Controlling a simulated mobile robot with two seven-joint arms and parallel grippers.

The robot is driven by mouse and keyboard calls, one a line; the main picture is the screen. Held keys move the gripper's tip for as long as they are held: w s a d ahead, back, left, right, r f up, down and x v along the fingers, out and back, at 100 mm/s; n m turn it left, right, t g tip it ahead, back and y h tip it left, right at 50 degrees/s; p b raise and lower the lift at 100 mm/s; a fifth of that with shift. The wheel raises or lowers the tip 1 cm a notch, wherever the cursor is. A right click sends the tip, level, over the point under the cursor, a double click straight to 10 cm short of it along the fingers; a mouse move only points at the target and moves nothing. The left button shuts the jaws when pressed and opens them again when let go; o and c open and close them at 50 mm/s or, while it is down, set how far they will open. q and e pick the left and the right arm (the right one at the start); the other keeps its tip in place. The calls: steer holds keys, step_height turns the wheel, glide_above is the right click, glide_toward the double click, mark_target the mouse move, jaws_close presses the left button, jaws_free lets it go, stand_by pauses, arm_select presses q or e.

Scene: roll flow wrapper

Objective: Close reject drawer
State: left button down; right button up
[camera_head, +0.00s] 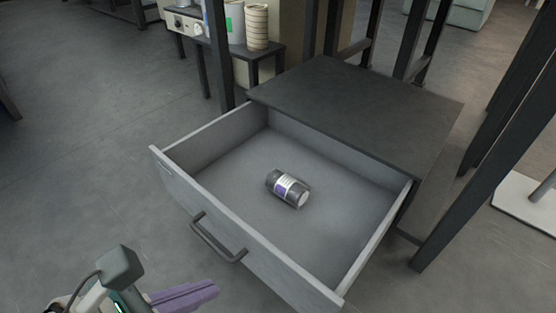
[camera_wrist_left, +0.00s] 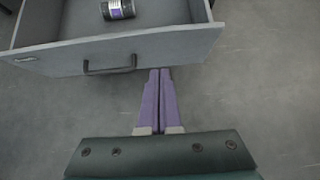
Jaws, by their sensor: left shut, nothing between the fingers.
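The grey reject drawer (camera_head: 240,252) is pulled far out from under a dark top in the head view. A dark bar handle (camera_head: 217,238) sits on its front panel. A dark can with a white and purple label (camera_head: 288,188) lies on its side in the drawer. My left gripper (camera_head: 213,288) has purple fingers and is shut and empty, in front of the drawer, left of and below the handle in the picture. In the left wrist view its fingertips (camera_wrist_left: 160,72) reach the lower edge of the drawer front (camera_wrist_left: 180,52), right of the handle (camera_wrist_left: 110,68); contact cannot be told. My right gripper is not in view.
A dark cabinet top (camera_head: 360,108) lies behind the drawer, with dark frame posts (camera_head: 490,150) at the right. A small table with a stack of cups (camera_head: 257,27) and a white device (camera_head: 186,21) stands behind at the left. The floor left of the drawer is clear.

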mark_target(272, 256)
arm_select(q)
steer(key=b+x, duration=0.3)
steer(key=x, duration=0.1)
steer(key=w+r+b+x, duration=0.1)
steer(key=b+x, duration=0.7)
steer(key=shift+w+d, duration=0.3)
steer(key=shift+d, duration=0.1)
steer(key=shift+w+d+r, duration=0.15)
